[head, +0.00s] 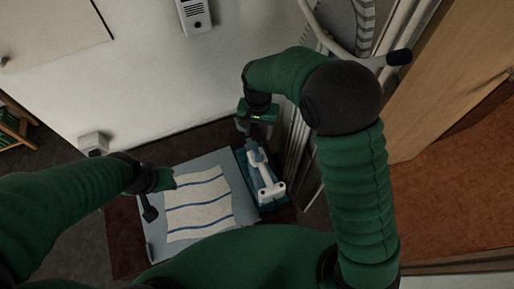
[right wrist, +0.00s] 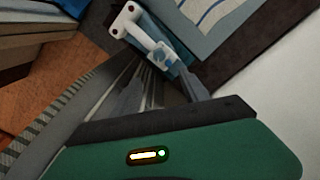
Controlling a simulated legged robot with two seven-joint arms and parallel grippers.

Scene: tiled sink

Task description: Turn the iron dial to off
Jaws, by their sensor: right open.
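The white and blue iron (head: 266,180) rests at the right end of the ironing board (head: 158,243). It also shows in the right wrist view (right wrist: 146,38), just beyond the fingertips. A small bluish part near its close end may be the dial; I cannot tell the dial's setting. My right gripper (head: 257,133) is open and empty, close above the iron's far end. It also shows in the right wrist view (right wrist: 164,74) with its fingers spread. My left gripper (head: 158,197) hangs over the left side of the board, empty, with its fingers apart.
A striped cloth (head: 197,207) lies on the board left of the iron. Grey upright items and a rail (head: 310,150) stand close to the right of my right gripper. A white wall with a wall device (head: 195,15) rises behind. A wooden panel (head: 425,80) is at the right.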

